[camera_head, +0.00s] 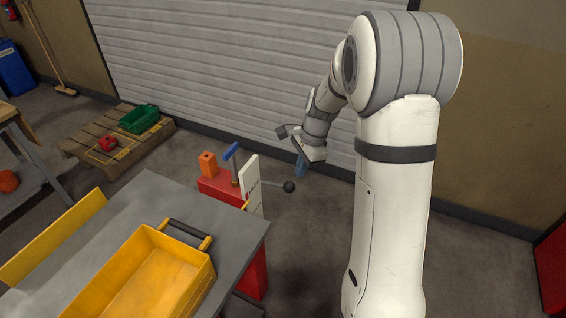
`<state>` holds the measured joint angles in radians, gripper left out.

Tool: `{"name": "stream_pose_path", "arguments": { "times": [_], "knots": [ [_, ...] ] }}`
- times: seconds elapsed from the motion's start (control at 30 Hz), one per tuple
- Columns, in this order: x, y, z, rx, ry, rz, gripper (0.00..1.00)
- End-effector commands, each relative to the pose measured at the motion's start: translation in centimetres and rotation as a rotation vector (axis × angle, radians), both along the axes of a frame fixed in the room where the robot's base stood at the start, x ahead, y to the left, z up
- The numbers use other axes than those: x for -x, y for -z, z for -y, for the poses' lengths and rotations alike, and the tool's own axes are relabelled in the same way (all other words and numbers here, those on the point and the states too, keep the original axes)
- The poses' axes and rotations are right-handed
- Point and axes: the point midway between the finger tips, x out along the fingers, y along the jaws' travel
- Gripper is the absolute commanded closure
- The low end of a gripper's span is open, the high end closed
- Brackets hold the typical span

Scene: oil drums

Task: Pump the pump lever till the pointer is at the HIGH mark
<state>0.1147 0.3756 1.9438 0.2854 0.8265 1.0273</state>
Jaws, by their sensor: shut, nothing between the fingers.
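The pump lever (268,184) is a thin grey rod with a black ball knob (288,186). It sticks out to the right, roughly level, from beside a white upright panel (250,176) at a red unit (222,190). The panel is seen nearly edge-on, so I cannot read its marks or the pointer's position. My gripper (301,169) points down, a little above and to the right of the knob in the picture. It is shut, empty and appears apart from the lever.
An orange block (207,163) and a blue-topped post (231,152) stand on the red unit. A grey table (248,232) in front carries a yellow tray (207,272). A pallet (85,146) holds a green crate (138,119). Floor right of the lever is clear.

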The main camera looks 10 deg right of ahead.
Motion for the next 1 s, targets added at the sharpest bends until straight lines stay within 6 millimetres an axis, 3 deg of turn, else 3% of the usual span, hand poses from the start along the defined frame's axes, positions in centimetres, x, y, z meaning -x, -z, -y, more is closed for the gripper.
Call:
{"name": "stream_pose_path", "arguments": {
  "times": [0.1, 0.3, 0.77, 1.0],
  "knots": [
    [-2.4, 0.5, 0.5, -0.029, 0.162, -0.051, 1.0],
    [-4.1, 1.9, 0.8, -0.051, 0.293, -0.088, 1.0],
    [-4.2, 2.4, 0.7, -0.053, 0.302, -0.091, 1.0],
    [-4.2, 4.3, 0.2, -0.053, 0.301, -0.092, 1.0]
  ]
}}
